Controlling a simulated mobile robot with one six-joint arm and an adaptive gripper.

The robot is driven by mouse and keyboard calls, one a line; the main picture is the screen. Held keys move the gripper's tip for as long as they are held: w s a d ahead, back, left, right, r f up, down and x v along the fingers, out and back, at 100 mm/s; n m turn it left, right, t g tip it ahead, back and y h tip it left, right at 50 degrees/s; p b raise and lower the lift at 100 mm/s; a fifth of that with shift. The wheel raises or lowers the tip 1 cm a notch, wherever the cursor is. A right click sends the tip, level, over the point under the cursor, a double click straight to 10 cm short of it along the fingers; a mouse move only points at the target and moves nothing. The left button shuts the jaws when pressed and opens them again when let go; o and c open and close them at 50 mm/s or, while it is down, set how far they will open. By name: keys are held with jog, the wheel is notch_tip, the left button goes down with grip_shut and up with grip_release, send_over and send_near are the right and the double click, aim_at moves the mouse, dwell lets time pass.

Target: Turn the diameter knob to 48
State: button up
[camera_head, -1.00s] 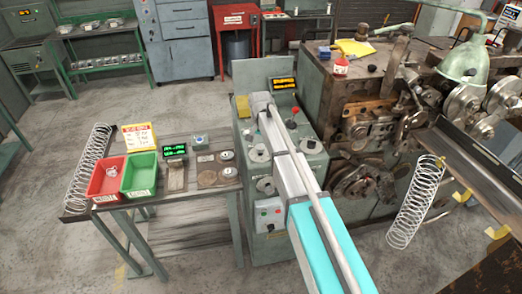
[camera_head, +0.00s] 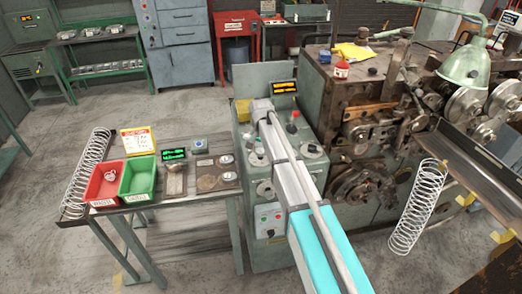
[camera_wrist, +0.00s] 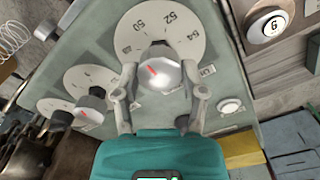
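The diameter knob (camera_wrist: 165,78) is silver with a red mark, in front of a pale round dial (camera_wrist: 185,20) in the wrist view. Dial numbers 50, 52 and 54 show along its upper edge; a number at the left is hard to read. The red mark slants to the upper left. My gripper (camera_wrist: 159,72) has one finger on each side of the knob, very close to it; whether both touch is unclear. In the head view my arm covers this part of the green control panel (camera_head: 265,218).
Other dials and knobs (camera_wrist: 92,98) sit left of the gripper in the wrist view, and a white button (camera_wrist: 230,106) sits right. In the head view an amber display (camera_head: 284,87) tops the panel. The coiling machine (camera_head: 340,110) stands right, a side table (camera_head: 195,197) left.

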jog(key=c, duration=0.5)
jog(key=shift+o, duration=0.2)
jog(key=shift+n, duration=0.5)
jog(key=n, duration=0.3)
jog(key=shift+n, duration=0.3)
jog(key=n, duration=0.5)
jog(key=o, duration=1.1)
jog(key=shift+o, duration=0.2)
